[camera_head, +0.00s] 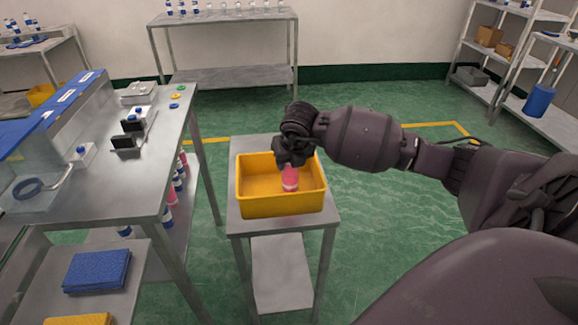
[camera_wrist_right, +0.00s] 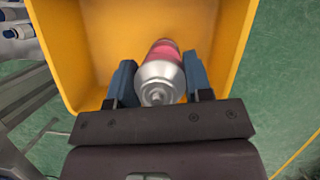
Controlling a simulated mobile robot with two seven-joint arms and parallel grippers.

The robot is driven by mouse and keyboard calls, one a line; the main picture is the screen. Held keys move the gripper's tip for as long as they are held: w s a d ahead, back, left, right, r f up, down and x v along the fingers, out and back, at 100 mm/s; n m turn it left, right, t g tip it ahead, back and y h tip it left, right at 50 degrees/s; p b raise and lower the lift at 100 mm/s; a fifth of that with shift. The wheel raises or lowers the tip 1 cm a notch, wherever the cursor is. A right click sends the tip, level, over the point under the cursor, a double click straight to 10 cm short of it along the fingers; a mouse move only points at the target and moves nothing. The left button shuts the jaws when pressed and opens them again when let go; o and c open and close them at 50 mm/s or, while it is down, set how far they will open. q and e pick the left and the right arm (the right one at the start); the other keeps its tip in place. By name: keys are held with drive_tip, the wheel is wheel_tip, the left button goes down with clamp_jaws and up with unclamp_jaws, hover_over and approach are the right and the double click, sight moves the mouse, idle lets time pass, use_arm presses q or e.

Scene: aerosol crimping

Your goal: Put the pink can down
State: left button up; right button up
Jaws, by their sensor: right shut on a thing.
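The pink can (camera_head: 290,180) has a pale band and is inside the yellow bin (camera_head: 282,207), near its right side. In the right wrist view the can (camera_wrist_right: 161,72) shows its silver top toward the camera and its pink body beyond. My right gripper (camera_head: 289,160) reaches down into the bin from above and is shut on the can. Its two blue fingers (camera_wrist_right: 160,82) lie on either side of the can's upper part. Whether the can's base touches the bin floor is hidden. My left gripper is not in view.
The bin stands on a small metal table (camera_head: 245,146). A larger workbench (camera_head: 135,190) with small fixtures is at the left, with more pink and blue-white cans (camera_head: 177,182) on its lower shelf. The rest of the bin looks empty.

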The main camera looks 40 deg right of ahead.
drive_tip(key=shift+f, duration=1.05)
drive_tip(key=o, duration=1.2)
drive_tip(key=shift+c, duration=0.2)
